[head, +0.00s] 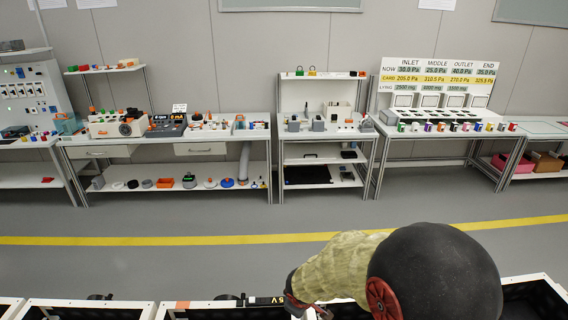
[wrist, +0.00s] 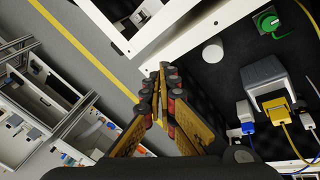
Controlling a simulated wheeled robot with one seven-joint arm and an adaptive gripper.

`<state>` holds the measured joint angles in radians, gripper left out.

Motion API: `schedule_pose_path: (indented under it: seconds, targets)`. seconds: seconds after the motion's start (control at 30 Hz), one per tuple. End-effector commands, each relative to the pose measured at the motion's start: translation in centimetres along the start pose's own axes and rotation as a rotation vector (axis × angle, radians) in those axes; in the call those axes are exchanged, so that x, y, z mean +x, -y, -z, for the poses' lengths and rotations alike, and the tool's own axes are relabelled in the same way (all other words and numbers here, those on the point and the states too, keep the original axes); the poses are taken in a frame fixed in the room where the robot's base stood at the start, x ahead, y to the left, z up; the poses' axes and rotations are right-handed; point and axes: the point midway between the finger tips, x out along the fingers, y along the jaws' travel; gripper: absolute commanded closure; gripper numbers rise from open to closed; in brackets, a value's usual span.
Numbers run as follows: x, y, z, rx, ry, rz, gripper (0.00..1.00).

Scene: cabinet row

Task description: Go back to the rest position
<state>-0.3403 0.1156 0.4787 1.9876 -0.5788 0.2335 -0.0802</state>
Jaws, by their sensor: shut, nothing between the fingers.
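My gripper (wrist: 160,72) is shut, its fingertips together with nothing between them in the wrist view. It is over the white rim (wrist: 150,62) of an open box with a black interior. In the head view, my gripper (head: 308,308) is low in the picture, beside the row of dark boxes. My arm's black rounded joint and tan sleeve hide part of that row.
The row of white-rimmed boxes (head: 90,311) runs along the near edge. One box holds a grey connector (wrist: 272,80), a yellow plug (wrist: 277,106) and a white knob (wrist: 213,51). Workbenches (head: 165,138) stand along the wall. Grey floor with a yellow line (head: 180,240) is clear between.

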Motion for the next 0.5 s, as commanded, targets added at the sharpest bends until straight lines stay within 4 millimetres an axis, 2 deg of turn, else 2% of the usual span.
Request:
schedule_pose_path:
  seconds: [0.03,0.2,0.4,0.5]
  targets:
    - [-2.4,-0.6,-1.9,0.074,0.040,-0.005,1.00]
    - [-9.5,-0.8,-7.5,0.302,0.152,0.006,1.00]
    - [-17.0,0.6,-12.4,0.527,0.205,0.037,1.00]
    - [-20.4,1.6,-14.2,0.623,0.205,0.055,1.00]
